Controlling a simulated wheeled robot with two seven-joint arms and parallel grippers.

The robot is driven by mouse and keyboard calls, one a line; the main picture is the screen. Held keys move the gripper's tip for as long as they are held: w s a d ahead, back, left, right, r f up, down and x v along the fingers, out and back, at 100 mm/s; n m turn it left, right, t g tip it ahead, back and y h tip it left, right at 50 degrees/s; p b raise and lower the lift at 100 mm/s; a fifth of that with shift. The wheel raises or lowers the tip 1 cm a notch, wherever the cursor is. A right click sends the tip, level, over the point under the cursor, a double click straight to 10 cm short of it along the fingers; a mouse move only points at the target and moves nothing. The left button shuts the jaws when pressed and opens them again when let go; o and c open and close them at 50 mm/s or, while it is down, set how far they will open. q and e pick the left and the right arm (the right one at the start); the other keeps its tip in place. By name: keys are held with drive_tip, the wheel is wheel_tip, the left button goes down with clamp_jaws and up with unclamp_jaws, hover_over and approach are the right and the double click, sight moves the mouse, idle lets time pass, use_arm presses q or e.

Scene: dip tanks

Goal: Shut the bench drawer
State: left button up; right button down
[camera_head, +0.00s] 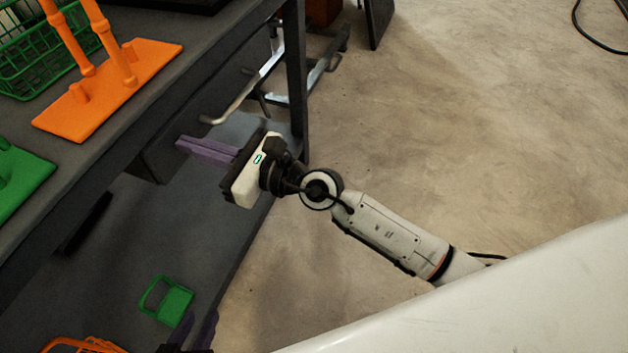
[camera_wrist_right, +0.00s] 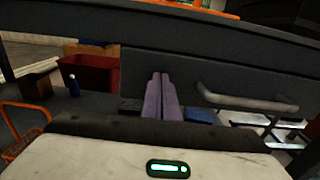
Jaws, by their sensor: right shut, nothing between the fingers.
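The bench drawer (camera_head: 190,108) is a dark grey box under the bench top, with a bent metal handle (camera_head: 236,101) on its front. The right wrist view also shows the dark drawer front (camera_wrist_right: 225,72) and the handle (camera_wrist_right: 245,99). How far it stands out is hard to tell. My right gripper (camera_head: 182,146) has its purple fingers together, empty, pointing at the drawer front beside the handle. In the right wrist view the fingertips (camera_wrist_right: 160,76) overlap the front; contact is unclear. My left gripper (camera_head: 192,332) is low at the bottom edge, partly cut off, its purple fingers apart.
The bench top carries an orange stand (camera_head: 110,90), a green stand (camera_head: 22,182) and a green wire basket (camera_head: 40,45). A green handled item (camera_head: 172,304) and an orange wire basket (camera_head: 85,345) are below. A bench leg (camera_head: 297,80) stands past the handle. Open floor lies right.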

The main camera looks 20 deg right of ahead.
drive_tip(key=shift+a+r, duration=0.15)
drive_tip(key=shift+r, duration=0.1)
